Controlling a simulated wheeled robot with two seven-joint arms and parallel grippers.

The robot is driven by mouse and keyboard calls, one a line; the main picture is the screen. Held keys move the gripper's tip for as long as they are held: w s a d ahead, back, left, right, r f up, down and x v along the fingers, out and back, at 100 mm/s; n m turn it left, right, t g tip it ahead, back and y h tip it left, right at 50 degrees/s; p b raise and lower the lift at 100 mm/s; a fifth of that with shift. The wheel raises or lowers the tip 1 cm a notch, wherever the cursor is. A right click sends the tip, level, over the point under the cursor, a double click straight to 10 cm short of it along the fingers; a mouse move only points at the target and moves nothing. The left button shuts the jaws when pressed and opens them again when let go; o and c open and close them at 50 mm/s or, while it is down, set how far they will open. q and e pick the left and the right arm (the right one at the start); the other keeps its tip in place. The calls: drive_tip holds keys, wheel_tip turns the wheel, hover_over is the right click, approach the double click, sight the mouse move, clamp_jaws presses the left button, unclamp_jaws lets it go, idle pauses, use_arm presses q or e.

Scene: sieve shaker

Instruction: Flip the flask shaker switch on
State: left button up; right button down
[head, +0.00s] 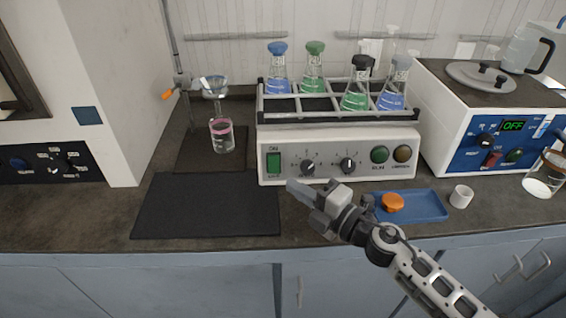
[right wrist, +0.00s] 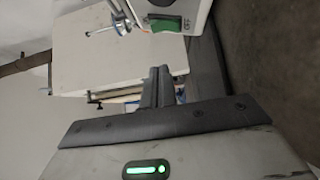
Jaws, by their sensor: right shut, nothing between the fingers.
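The flask shaker (head: 340,172) is a white box with a rack of flasks on top. Its green rocker switch (head: 273,162) is at the left end of the front panel, with ON printed above it. The switch also shows in the right wrist view (right wrist: 166,24), beside an OFF label; I cannot tell which way it is set. My right gripper (head: 293,187) is shut and empty, just in front of the panel, below and right of the switch. In the right wrist view its fingers (right wrist: 159,78) are together and apart from the switch. My left gripper is not in view.
A blue tray (head: 428,207) with an orange cap (head: 392,203) lies right of my gripper, next to a white cup (head: 461,196). A blue-fronted hot bath (head: 490,145) stands right. A black mat (head: 205,212) lies clear at left.

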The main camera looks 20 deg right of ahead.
sight(270, 159)
drive_tip(key=x, duration=0.4)
drive_tip(key=shift+r, duration=0.15)
drive_tip(key=shift+w+d, duration=0.15)
drive_tip(key=shift+w, duration=0.45)
drive_tip(key=shift+w+d, duration=0.15)
drive_tip(key=shift+w, duration=0.45)
drive_tip(key=shift+w+d, duration=0.25)
drive_tip(key=shift+w, duration=0.4)
drive_tip(key=shift+w, duration=0.1)
